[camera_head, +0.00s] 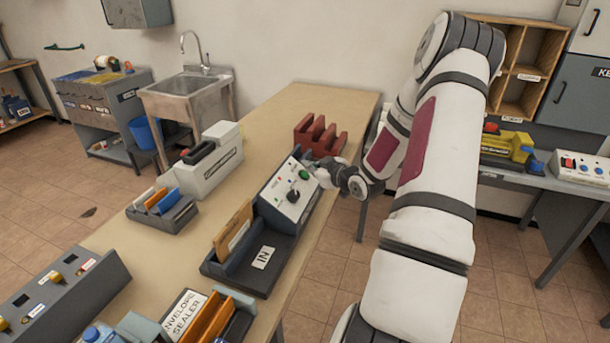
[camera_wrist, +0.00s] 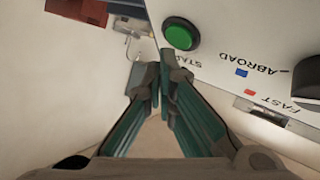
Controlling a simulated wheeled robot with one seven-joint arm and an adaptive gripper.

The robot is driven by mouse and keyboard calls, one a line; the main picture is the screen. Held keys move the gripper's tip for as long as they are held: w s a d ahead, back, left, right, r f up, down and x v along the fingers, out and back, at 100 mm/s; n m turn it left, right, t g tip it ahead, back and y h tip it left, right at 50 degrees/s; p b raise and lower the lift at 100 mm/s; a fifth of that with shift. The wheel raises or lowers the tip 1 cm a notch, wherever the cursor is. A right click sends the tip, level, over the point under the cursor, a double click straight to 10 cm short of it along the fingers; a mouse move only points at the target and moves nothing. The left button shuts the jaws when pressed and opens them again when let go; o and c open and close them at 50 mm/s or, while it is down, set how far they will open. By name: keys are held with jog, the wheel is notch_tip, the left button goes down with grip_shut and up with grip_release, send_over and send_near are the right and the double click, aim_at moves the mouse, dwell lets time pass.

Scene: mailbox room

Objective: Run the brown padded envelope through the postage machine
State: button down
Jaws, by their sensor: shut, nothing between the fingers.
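The postage machine (camera_head: 283,215) is a dark grey unit on the table with a sloped white panel and a tray labelled IN. A brown envelope (camera_head: 231,226) with a white label stands upright at the left side of that tray. The panel has a green button (camera_head: 304,174) and a black knob (camera_head: 294,196). My gripper (camera_head: 324,174) is at the panel's upper right edge, close to the green button. In the wrist view my shut, empty fingers (camera_wrist: 162,72) point just below the green button (camera_wrist: 180,34); contact cannot be told. The black knob (camera_wrist: 306,80) is at the right, by ABROAD and FAST lettering.
A dark red slotted rack (camera_head: 320,138) stands behind the machine. A white-grey device (camera_head: 210,160) and a tray of blue and orange items (camera_head: 162,208) stand left. An envelope sealer (camera_head: 185,315) is at the front. Bare tabletop lies behind and left of the machine.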

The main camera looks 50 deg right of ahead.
jog(key=shift+w+f, duration=0.1)
jog(key=shift+w+a+f, duration=0.1)
jog(key=shift+w+f, duration=0.05)
jog(key=shift+f, duration=0.1)
dwell(0.3)
